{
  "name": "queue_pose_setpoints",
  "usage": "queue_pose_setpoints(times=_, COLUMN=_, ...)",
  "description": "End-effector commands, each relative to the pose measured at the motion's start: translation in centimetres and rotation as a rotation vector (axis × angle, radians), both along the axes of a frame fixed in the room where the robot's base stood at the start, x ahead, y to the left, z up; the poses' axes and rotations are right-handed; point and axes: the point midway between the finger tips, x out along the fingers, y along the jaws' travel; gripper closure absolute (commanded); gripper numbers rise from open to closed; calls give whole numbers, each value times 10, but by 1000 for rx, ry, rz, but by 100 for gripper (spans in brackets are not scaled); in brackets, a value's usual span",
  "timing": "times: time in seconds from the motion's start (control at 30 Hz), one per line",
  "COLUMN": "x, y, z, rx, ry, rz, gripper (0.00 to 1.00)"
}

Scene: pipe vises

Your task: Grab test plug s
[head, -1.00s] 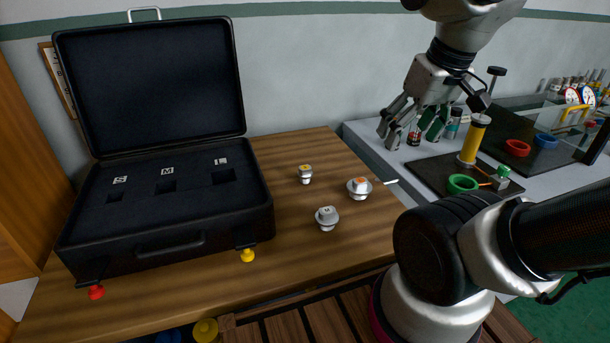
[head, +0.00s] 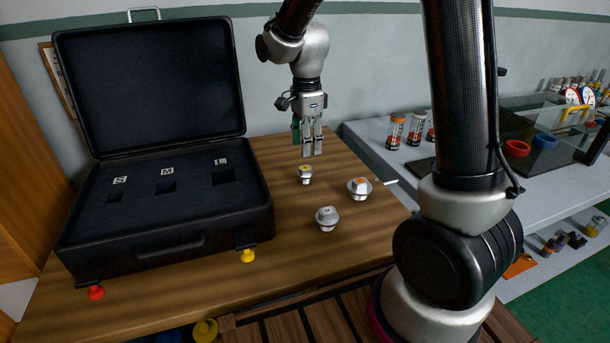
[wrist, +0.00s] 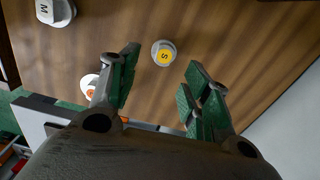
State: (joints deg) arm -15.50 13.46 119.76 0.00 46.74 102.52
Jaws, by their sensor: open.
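Test plug S is the smallest plug (head: 305,174), grey-white with a yellow top, standing on the wooden table. In the wrist view its yellow top reads S (wrist: 164,55), and it lies beyond the fingertips, between their lines. My gripper (head: 312,153) is open and empty, pointing down just above and slightly behind plug S in the head view. The green finger pads show in the wrist view (wrist: 163,78). Plug M (head: 327,217) stands nearer the front. An orange-topped plug (head: 359,187) stands to the right of plug S.
An open black case (head: 165,238) with slots labelled S, M and L stands on the left of the table (head: 290,265). A grey bench (head: 390,165) with cans and rings is at the right.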

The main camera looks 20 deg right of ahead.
Motion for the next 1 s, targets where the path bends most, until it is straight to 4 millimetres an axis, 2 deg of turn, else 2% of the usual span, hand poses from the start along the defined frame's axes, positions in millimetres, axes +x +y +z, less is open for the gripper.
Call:
queue_pose_setpoints(times=0.27, x=0, y=0, z=-25, rx=-1, ry=3, rz=-54, gripper=52)
queue_pose_setpoints(times=0.6, x=7, y=1, z=-73, rx=-1, ry=3, rz=-53, gripper=52)
queue_pose_setpoints(times=0.9, x=7, y=1, z=-78, rx=0, ry=0, rz=-52, gripper=52)
queue_pose_setpoints(times=1.0, x=7, y=1, z=-78, rx=0, ry=0, rz=-52, gripper=70)
